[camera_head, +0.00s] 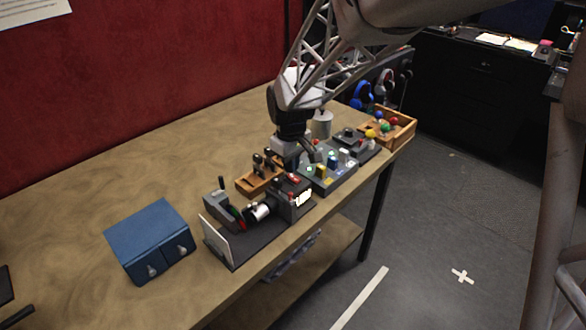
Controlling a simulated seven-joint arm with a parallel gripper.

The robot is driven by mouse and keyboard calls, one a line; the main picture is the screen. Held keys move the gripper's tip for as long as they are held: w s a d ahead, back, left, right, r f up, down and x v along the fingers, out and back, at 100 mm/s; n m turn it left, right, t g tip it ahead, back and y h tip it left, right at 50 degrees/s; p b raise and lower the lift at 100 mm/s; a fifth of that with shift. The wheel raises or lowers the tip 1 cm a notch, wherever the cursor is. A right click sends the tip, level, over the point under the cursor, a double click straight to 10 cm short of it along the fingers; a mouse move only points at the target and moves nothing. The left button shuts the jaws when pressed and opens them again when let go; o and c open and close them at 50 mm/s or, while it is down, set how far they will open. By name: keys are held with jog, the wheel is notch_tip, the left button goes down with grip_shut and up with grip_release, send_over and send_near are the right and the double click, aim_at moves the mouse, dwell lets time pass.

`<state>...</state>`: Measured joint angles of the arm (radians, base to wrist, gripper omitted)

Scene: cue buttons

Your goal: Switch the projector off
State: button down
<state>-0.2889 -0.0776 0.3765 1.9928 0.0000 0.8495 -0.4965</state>
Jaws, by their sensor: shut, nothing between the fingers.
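A dark base (238,256) on the table's front edge carries small parts. A white upright panel (215,238) stands at its left end. A silver cylinder (259,212) lies near the middle, beside a grey block (217,203). At its right end is a dark grey block with a bright white face (304,198) and a small red part (294,178) above. I cannot tell for sure which part is the projector or its switch. My gripper (288,166) is shut and empty, pointing down just behind this right end. Its fingertips are partly hidden, so contact is unclear.
A wooden block with black knobs (250,184) sits left of my gripper. A grey panel with coloured buttons (332,182), a dark box (357,146) and a wooden tray with coloured balls (402,133) stand rightward. A blue two-drawer box (140,238) is left. The table's rear left is clear.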

aim_at(293, 177)
jog(key=shift+f, duration=0.95)
dwell(0.9)
jog(key=shift+r, duration=3.5)
jog(key=shift+s+d+r, duration=0.3)
jog(key=shift+d, duration=0.05)
jog(key=s+d+r+m+t, duration=0.1)
jog(key=s+d+r+m, duration=0.1)
jog(key=s+d, duration=0.3)
jog(key=s+d+r+m, duration=0.2)
jog(key=s+d+m, duration=0.2)
jog(key=s, duration=1)
jog(key=s+d+r+m+t, duration=0.1)
jog(key=s+d+r+m, duration=0.1)
jog(key=s+d, duration=0.6)
jog(key=shift+s+d+r+m+t, duration=0.25)
jog(key=shift+s+m, duration=0.35)
jog(key=shift+s, duration=0.6)
